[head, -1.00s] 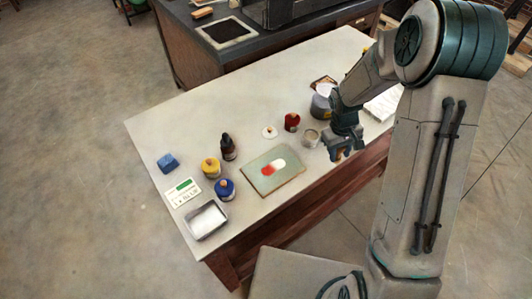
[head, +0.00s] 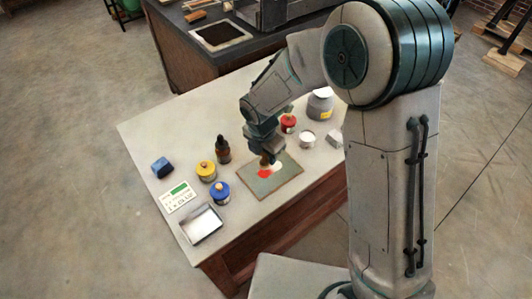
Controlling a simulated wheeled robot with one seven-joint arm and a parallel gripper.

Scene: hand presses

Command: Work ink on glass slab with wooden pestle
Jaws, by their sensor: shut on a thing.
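The grey-green glass slab (head: 281,183) lies flat on the table near its front edge. A red patch of ink (head: 264,174) and a white patch (head: 277,167) are on it, side by side. My gripper (head: 268,152) is over the back left part of the slab, pointing down. It is shut on the brown wooden pestle (head: 266,161), whose lower end is at the ink patches. I cannot tell whether the pestle touches the slab. The gripper and pestle hide part of the ink and the slab's back left area.
Left of the slab stand a blue-lidded jar (head: 219,192), a yellow-lidded jar (head: 206,171) and a dark bottle (head: 223,149). A red jar (head: 288,123), a small tin (head: 307,139) and a grey container (head: 321,104) stand behind and right. A tray (head: 203,225) is at front left.

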